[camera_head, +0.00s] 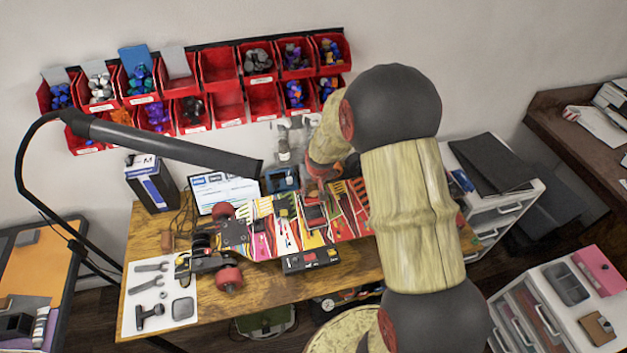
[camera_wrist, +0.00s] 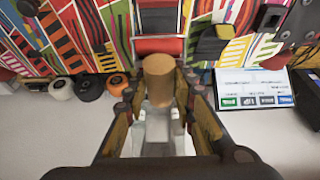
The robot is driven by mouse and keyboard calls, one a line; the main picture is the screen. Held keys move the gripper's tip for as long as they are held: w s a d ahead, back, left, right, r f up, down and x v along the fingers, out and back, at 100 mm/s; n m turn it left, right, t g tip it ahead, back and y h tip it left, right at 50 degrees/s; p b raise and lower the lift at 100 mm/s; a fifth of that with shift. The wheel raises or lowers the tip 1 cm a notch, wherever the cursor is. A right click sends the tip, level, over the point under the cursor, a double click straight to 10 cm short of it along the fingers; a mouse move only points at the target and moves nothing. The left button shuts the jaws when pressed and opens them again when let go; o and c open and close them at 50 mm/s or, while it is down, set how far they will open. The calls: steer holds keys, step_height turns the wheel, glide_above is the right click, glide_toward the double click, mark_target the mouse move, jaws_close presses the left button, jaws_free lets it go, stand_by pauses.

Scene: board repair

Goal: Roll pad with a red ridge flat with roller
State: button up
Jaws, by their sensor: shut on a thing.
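The roller's wooden handle (camera_wrist: 158,82) is held between the fingers of my gripper (camera_wrist: 160,112) in the wrist view. Its red drum (camera_wrist: 160,47) lies crosswise just beyond the handle, over the patterned board. A grey pad (camera_wrist: 157,16) lies on the board beyond the drum. In the head view a dark pad with red edges (camera_head: 315,214) lies on the board (camera_head: 262,228), just in front of my gripper (camera_head: 319,184). I cannot tell whether the drum touches the pad. The ridge itself is not clearly visible, and my arm covers the board's right part.
A dark block (camera_wrist: 213,41) sits on the board beside the roller. A screen (camera_head: 226,190) and red bins (camera_head: 220,65) stand behind. A lamp arm (camera_head: 165,145) crosses the left. A white mat with tools (camera_head: 160,295) lies front left, and a black box (camera_head: 312,261) at the front.

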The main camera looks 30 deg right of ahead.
steer(key=shift+f+b, duration=1.5)
steer(key=shift+f, duration=1.2)
steer(key=shift+f+b, duration=0.45)
steer(key=shift+f, duration=0.15)
steer(key=shift+w, duration=0.15)
steer(key=shift+w+d+b, duration=0.2)
steer(key=shift+w+d, duration=0.05)
steer(key=shift+w, duration=0.45)
steer(key=shift+w+d+b, duration=0.2)
steer(key=shift+w, duration=0.5)
steer(key=shift+w, duration=0.1)
